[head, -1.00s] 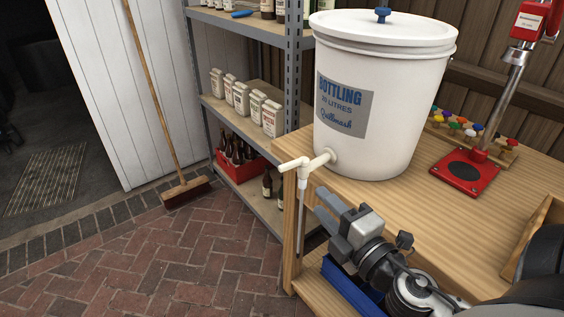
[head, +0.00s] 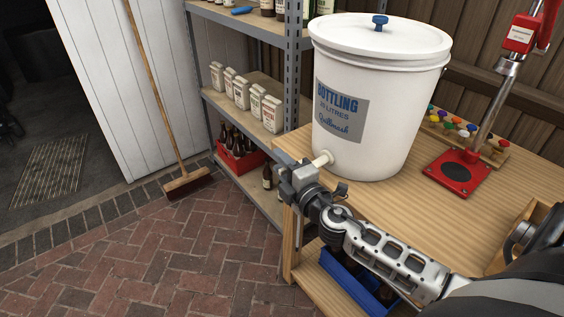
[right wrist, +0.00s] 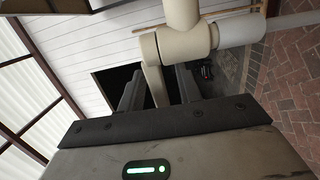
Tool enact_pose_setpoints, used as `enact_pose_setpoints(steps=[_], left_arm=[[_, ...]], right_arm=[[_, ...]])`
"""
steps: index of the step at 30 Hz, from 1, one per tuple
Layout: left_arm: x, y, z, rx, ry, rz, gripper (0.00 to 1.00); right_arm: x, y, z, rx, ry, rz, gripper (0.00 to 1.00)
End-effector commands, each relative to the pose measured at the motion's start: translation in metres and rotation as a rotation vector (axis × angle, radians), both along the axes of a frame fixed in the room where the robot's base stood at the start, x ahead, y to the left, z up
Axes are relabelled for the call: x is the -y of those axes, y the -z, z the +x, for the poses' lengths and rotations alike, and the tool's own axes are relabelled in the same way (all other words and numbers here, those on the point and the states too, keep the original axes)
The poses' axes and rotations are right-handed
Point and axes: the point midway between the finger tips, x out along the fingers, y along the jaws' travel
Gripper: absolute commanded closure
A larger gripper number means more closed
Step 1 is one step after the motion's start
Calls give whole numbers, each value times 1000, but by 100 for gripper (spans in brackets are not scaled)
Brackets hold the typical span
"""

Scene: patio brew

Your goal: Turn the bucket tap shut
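The white bottling bucket (head: 385,110) stands on the wooden bench, lid on. Its cream tap (head: 321,159) sticks out low on the left side; my right gripper hides most of it in the head view. My right gripper (head: 289,174) is at the tap. In the right wrist view the tap body (right wrist: 190,42) is just beyond the fingers. The tap's lever (right wrist: 155,78) reaches down between the two fingers of my right gripper (right wrist: 159,88), which look apart, with a dark gap at the right finger. Firm contact cannot be told. My left gripper is not in view.
A red capping stand (head: 463,172) and a rack of coloured caps (head: 470,130) stand right of the bucket on the bench (head: 430,220). A blue crate (head: 345,280) sits below. Metal shelves (head: 290,75) are behind left.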

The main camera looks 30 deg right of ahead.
Motion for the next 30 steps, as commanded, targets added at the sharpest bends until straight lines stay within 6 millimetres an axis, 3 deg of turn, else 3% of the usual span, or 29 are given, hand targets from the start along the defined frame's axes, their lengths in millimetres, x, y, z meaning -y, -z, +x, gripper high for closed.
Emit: enact_pose_setpoints(steps=[8, 11, 12, 23, 30], left_arm=[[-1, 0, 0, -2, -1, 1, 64], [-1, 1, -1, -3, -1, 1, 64], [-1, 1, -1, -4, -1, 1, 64], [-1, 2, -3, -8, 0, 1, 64], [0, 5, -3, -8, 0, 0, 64]], right_arm=[[0, 1, 1, -1, 0, 1, 68], [0, 1, 1, -1, 0, 0, 96], [0, 1, 1, -1, 0, 1, 100], [0, 1, 2, 0, 33, 4, 100], [2, 2, 8, -1, 164, 9, 100]])
